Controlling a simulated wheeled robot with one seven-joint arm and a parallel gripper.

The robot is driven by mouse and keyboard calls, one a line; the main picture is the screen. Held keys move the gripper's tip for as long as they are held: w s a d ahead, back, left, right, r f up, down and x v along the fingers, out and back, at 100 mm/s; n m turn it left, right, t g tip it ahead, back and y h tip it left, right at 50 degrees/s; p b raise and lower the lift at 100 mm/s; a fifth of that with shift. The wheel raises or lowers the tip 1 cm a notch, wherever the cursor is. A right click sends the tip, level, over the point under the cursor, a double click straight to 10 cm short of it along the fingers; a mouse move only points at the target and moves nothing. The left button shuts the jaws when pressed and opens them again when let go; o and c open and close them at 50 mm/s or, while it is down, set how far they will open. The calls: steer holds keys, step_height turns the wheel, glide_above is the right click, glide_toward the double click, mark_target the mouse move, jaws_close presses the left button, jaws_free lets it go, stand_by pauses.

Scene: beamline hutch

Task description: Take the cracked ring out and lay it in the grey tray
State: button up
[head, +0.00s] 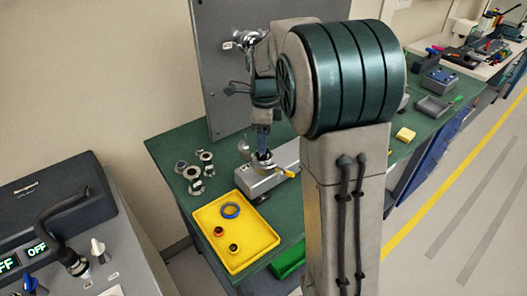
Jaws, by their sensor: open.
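My gripper (262,150) points down over a round metal fitting (263,160) on a light grey block with a yellow lever (288,172). It is open, but its fingers are small here and I cannot tell whether they touch the fitting. No ring shows between them. I cannot make out a cracked ring; anything inside the fitting is hidden. A grey tray (433,108) sits on the bench at the right, beyond my arm, and looks empty.
Several metal flanges (194,173) lie on the green bench (170,149) at the left. A grey upright panel (217,90) stands behind my gripper. A yellow block (405,134) and a blue-topped box (439,80) are at the right. My arm hides the bench's middle.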

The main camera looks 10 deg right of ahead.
steer(key=shift+s+a+f, duration=0.1)
steer(key=shift+f, duration=1.8)
steer(key=c, duration=1)
steer(key=shift+c, duration=0.2)
